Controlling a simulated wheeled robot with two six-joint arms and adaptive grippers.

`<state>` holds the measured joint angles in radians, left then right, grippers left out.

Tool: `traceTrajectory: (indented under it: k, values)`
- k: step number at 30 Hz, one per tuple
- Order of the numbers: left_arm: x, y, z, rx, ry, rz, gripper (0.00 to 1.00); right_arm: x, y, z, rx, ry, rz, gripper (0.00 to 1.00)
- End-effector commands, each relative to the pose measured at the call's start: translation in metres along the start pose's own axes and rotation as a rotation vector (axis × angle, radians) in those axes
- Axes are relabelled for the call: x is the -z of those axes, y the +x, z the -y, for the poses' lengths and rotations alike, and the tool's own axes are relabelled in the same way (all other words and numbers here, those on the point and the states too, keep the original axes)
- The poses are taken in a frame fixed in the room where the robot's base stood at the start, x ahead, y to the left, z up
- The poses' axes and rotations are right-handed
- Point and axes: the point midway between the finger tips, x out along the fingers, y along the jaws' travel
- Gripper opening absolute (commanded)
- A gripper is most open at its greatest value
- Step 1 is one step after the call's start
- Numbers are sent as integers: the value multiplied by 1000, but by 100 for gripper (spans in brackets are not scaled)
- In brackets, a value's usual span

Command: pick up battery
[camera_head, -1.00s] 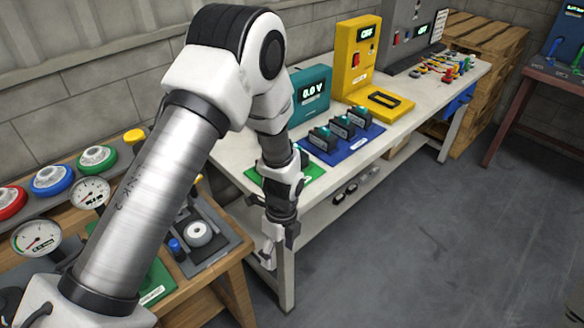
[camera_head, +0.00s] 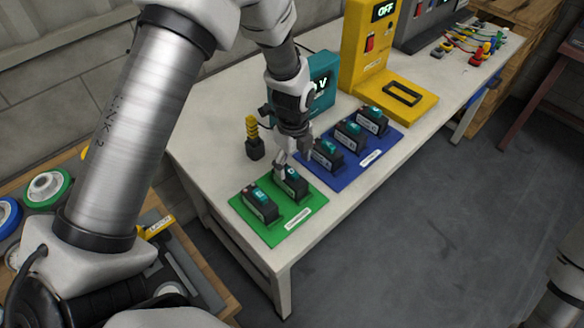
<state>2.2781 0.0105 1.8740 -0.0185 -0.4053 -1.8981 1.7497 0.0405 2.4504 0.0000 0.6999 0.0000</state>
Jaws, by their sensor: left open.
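My left gripper (camera_head: 294,153) is open and points down above the green mat (camera_head: 274,230). Two dark batteries with teal tops lie on that mat: a front-left battery (camera_head: 260,205) and a second battery (camera_head: 291,184). The fingertips are just above or beside the second battery; I cannot tell whether they touch it. Three similar batteries stand on the blue mat (camera_head: 348,175): a near one (camera_head: 327,155), a middle one (camera_head: 350,137) and a far one (camera_head: 373,121). My right gripper is not in view.
Behind the mats stand a teal meter (camera_head: 321,83), partly hidden by my left arm, and a black-and-yellow probe (camera_head: 254,138). A yellow charger reading OFF (camera_head: 408,104) is further right. The white table (camera_head: 215,150) is clear left of the probe.

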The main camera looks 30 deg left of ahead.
Motion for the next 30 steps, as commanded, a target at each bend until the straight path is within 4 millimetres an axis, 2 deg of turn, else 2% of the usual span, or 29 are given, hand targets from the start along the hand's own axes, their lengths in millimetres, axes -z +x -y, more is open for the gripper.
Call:
traceTrajectory:
  k: [5,9,16,22,23,30]
  values:
    - [-2,25,-4,-3,0,-2,74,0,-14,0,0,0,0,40]
    - [-2,49,-5,-1,-1,-1,74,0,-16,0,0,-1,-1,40]
    - [-2,53,-4,2,-1,0,74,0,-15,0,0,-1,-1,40]
    - [-2,53,-4,1,-1,0,3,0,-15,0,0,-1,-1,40]
    - [-2,53,-4,1,-1,0,0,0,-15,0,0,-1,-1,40]
    - [-2,52,-4,2,-1,0,0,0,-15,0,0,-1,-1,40]
